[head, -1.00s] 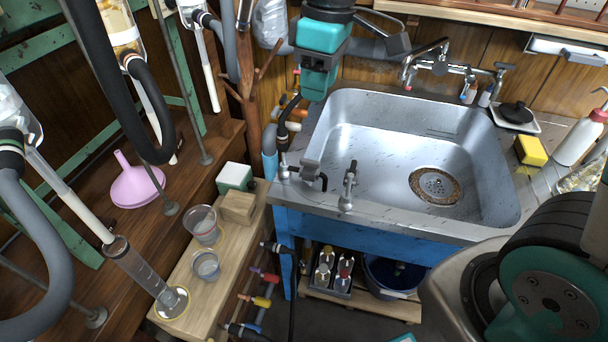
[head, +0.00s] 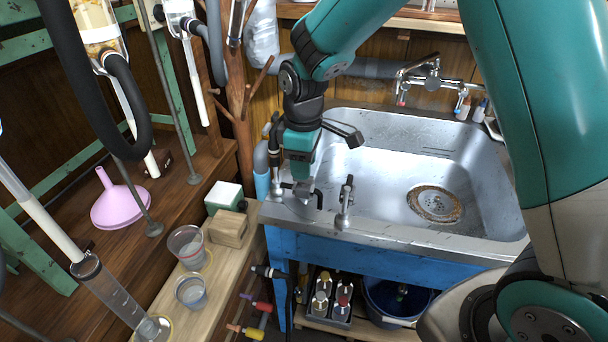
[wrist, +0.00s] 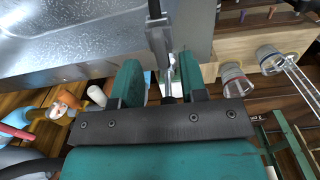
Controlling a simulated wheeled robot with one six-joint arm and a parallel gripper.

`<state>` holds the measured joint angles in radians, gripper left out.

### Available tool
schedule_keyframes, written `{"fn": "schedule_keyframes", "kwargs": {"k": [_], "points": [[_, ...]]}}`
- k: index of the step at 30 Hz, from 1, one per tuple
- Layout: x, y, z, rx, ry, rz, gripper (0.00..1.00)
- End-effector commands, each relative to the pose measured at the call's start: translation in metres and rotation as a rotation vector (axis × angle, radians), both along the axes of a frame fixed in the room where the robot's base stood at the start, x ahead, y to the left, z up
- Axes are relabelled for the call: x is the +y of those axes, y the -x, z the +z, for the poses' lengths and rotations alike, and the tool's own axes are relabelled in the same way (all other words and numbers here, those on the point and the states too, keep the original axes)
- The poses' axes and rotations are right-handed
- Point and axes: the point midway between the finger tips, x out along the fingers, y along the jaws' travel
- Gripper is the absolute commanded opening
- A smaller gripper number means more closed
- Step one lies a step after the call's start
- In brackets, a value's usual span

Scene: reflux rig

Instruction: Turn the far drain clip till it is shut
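I cannot tell for certain which is the far drain clip, or how far either is turned. My gripper points down. In the wrist view, my gripper (wrist: 165,80) has its two teal fingers apart, with a thin metal part (wrist: 157,30) showing between and beyond them. Contact cannot be told.
A wooden bench to the left holds a green-and-white box (head: 223,196), a wood block (head: 229,228) and two beakers (head: 187,246). A faucet (head: 432,80) is behind the sink. The sink basin is clear.

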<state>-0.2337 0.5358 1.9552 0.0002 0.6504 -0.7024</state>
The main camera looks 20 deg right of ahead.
Motion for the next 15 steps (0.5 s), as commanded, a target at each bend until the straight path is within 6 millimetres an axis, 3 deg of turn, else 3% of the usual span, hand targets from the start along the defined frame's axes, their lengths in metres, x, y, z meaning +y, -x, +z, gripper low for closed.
{"fn": "schedule_keyframes", "kwargs": {"k": [6,15], "points": [[0.0,0.0,-0.025,0.001,0.0,0.0,0.39],[0.0,0.0,-0.028,0.0,0.0,0.0,0.39]]}}
